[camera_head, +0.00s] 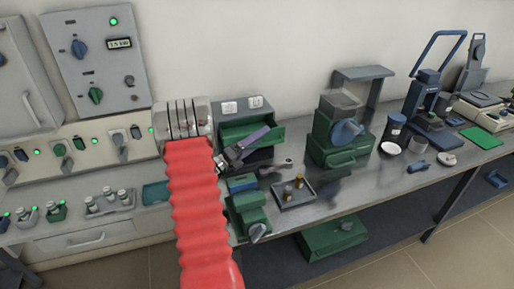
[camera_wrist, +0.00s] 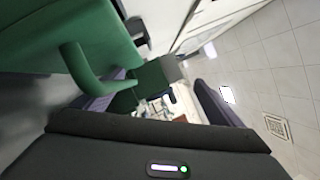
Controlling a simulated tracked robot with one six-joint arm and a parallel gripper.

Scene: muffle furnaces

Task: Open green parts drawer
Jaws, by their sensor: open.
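The green parts drawer (camera_head: 262,126) sits in a dark cabinet on the bench in the head view. It appears to stand partly out, with its inside showing from above. My gripper (camera_head: 248,143) is in front of it, and a purple finger crosses the drawer front. In the wrist view, a large green face with a curved green handle (camera_wrist: 82,68) fills the upper left. My open gripper (camera_wrist: 155,104) shows two purple fingers, with the handle near the left one. I cannot tell whether they touch. The gap between the fingertips shows no held thing.
A green machine (camera_head: 340,135) stands right of the cabinet. A small tray (camera_head: 296,196) with brownish pieces and a green-blue device (camera_head: 246,205) lie in front. A furnace control panel (camera_head: 95,60) is at the left. The bench middle right of the tray is clear.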

